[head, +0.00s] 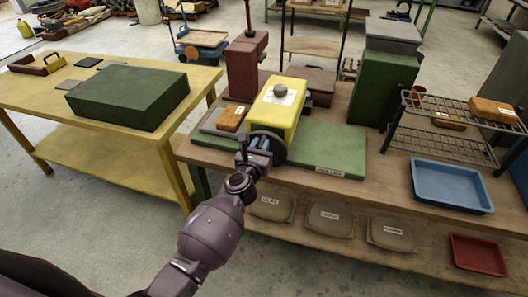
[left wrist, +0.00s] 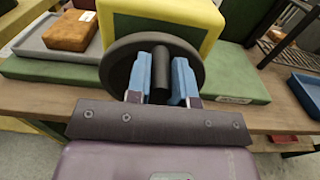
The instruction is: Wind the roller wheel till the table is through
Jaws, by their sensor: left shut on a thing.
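The roller machine is a yellow block (head: 275,109) with a grey knob (head: 281,90) on a white label on top. It stands on a long green slab (head: 325,148) on the wooden bench. The dark roller wheel (head: 279,152) is on the machine's near face and shows as a black ring (left wrist: 117,62) in the left wrist view. My left gripper (head: 259,144) is at the wheel. Its blue fingers (left wrist: 161,80) are shut on the wheel's dark handle (left wrist: 160,72), one on each side. My right gripper is not in view.
An orange-brown block (head: 231,118) lies on a grey plate left of the machine. A wire rack (head: 440,140) and a blue tray (head: 451,186) are to the right. A yellow table (head: 110,143) with a green box (head: 129,96) stands left.

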